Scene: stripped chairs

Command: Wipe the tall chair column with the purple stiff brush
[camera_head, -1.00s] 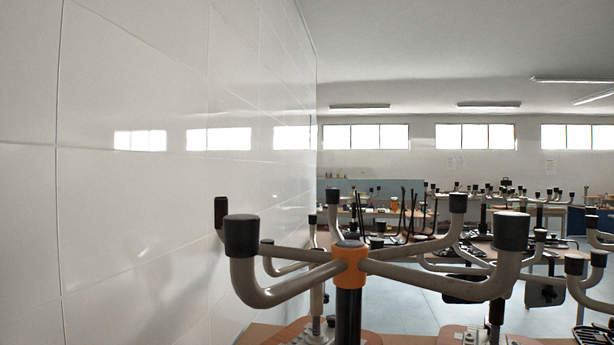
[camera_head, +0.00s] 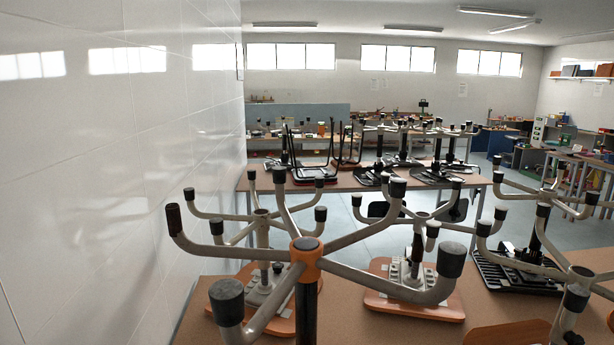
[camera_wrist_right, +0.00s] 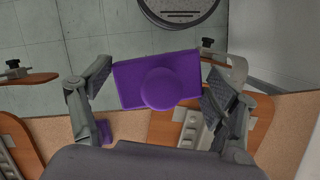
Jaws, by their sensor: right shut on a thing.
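A purple brush (camera_wrist_right: 157,82) with a rectangular block and a round knob shows in the right wrist view. My right gripper (camera_wrist_right: 158,72) is shut on it, one finger at each side of the block. A small purple patch (camera_wrist_right: 104,131) shows beside the left-hand finger. In the head view, an upturned chair base stands close in front, with a dark upright column (camera_head: 307,305) below an orange hub (camera_head: 306,262). The column's lower end is cut off by the frame. The brush and both grippers are out of the head view, so their distance from the column cannot be told.
A white tiled wall (camera_head: 70,200) runs along the left. Upturned chairs with spread, black-capped legs crowd the brown table (camera_head: 200,290). A second table (camera_head: 345,182) with chairs stands behind. A round dark-rimmed object (camera_wrist_right: 182,18) shows at the wrist view's top. Grey floor (camera_head: 375,238) is clear between tables.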

